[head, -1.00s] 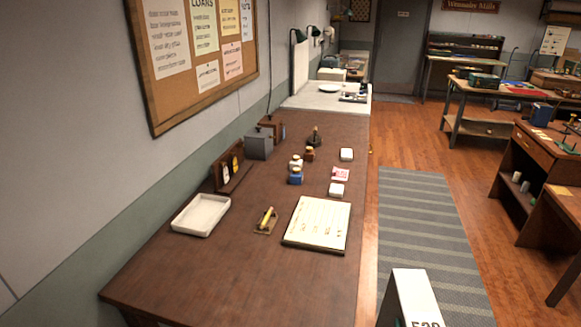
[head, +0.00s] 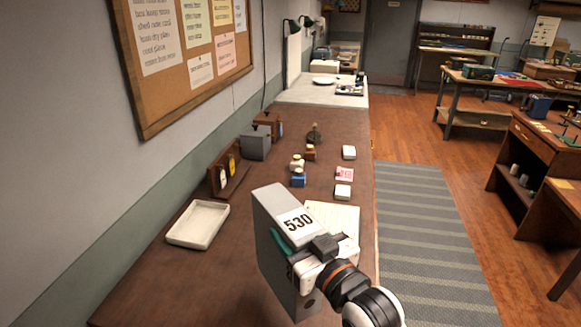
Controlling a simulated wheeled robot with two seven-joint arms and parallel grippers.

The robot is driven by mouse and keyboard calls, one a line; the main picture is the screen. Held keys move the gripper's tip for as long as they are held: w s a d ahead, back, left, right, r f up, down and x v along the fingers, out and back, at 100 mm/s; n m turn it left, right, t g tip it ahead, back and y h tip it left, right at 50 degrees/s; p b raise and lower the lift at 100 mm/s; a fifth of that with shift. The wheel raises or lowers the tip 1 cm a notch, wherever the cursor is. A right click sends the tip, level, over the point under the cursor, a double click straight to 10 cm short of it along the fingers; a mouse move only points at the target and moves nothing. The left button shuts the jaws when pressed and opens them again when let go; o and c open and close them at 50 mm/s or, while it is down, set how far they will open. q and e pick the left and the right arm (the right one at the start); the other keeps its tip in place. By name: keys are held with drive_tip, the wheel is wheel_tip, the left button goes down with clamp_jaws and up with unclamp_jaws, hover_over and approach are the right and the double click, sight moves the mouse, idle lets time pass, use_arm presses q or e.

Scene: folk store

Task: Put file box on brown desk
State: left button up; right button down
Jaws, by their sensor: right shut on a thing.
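The file box (head: 278,218) is a grey upright box with a white label reading 530. My right gripper (head: 300,250) is shut on it and holds it from the right side. The box is over the near part of the brown desk (head: 150,290); I cannot tell whether its hidden bottom touches the desk. The box and gripper cover much of the paper ledger (head: 340,215). My left gripper is not in view.
A white tray (head: 198,224) lies left of the box. Ink bottles (head: 298,178), small white boxes (head: 343,191), a wooden letter rack (head: 226,172) and a grey box (head: 255,145) stand farther back. Bare desk shows at the near left.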

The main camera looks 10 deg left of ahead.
drive_tip(key=shift+w+a+r, duration=0.1)
drive_tip(key=shift+a+r, duration=0.2)
drive_tip(key=shift+a, duration=0.1)
drive_tip(key=shift+w+a+f, duration=0.1)
drive_tip(key=shift+a, duration=0.1)
wheel_tip(320, 180, down, 10)
drive_tip(key=p, duration=0.1)
drive_tip(key=shift+r, duration=0.2)
drive_tip(key=shift+f, duration=0.15)
drive_tip(key=shift+c, duration=2)
unclamp_jaws()
drive_tip(key=shift+f, duration=0.15)
drive_tip(key=shift+d, duration=0.1)
